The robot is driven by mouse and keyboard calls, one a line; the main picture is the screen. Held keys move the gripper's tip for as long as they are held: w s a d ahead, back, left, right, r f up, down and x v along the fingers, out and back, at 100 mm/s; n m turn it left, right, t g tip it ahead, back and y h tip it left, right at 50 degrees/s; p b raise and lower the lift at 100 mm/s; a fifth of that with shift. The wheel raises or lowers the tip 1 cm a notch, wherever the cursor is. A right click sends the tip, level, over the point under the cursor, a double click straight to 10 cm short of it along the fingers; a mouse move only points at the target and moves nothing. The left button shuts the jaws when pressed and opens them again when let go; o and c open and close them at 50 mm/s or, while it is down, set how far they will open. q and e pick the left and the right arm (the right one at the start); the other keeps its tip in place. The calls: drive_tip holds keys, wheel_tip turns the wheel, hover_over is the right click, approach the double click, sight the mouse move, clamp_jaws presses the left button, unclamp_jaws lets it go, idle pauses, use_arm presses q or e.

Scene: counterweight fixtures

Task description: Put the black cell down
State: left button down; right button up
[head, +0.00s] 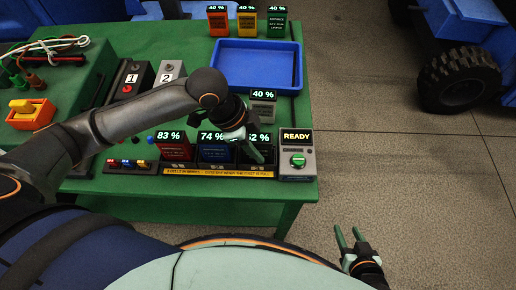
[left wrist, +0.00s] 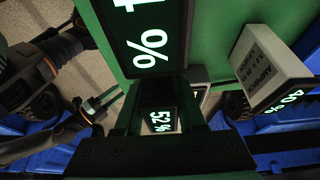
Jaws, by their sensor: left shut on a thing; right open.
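The black cell (head: 269,152) reads 52 % and is at the right end of the front row of cells, partly hidden by my left gripper. My left gripper (head: 249,146) is shut on it. In the left wrist view the cell's lit 52 % display (left wrist: 161,121) shows between the fingers. I cannot tell whether its base touches the rack (head: 218,172). The blue cell (head: 214,153) at 74 % stands close on its left, and the red cell (head: 174,150) at 83 % further left. My right gripper (head: 349,238) is open and empty, off the table's front right.
A blue tray (head: 257,88) lies further back, empty. Several cells line the back edge. Switch boxes (head: 130,80) are at the left.

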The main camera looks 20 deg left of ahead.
use_arm(q)
drive_tip(key=shift+r, duration=0.15)
drive_tip(key=c, duration=0.5)
unclamp_jaws()
drive_tip(key=shift+f, duration=0.25)
drive_tip(key=shift+r, duration=0.1)
drive_tip(key=p+v, duration=0.1)
drive_tip(key=v, duration=1.1)
drive_tip(key=shift+r+p, duration=0.1)
drive_tip(key=shift+p, duration=0.3)
